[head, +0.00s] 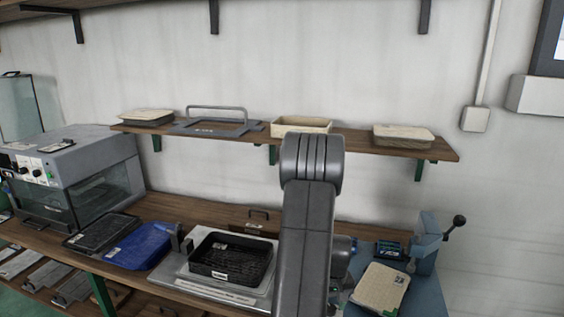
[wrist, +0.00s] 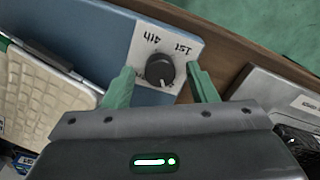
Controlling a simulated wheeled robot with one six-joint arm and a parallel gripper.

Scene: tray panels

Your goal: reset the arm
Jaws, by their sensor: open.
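In the wrist view my gripper (wrist: 160,72) is open, with its two green fingers apart. A black round knob (wrist: 160,70) on a white plate marked "1st" and "4th" (wrist: 170,42) shows between the fingertips. Gaps show on both sides of the knob, so the fingers do not appear to touch it. I cannot tell how far the fingertips are above the plate. The plate sits on a blue surface (wrist: 85,30). In the head view my grey arm stands in front of the bench, and my gripper is hidden.
A black tray (head: 232,258) sits on a grey fixture on the wooden bench. A blue panel (head: 140,246) lies left of it. A cream tray panel (head: 380,288) lies on the blue station at right, near a lever press (head: 428,243). A wall shelf (head: 350,137) holds several trays.

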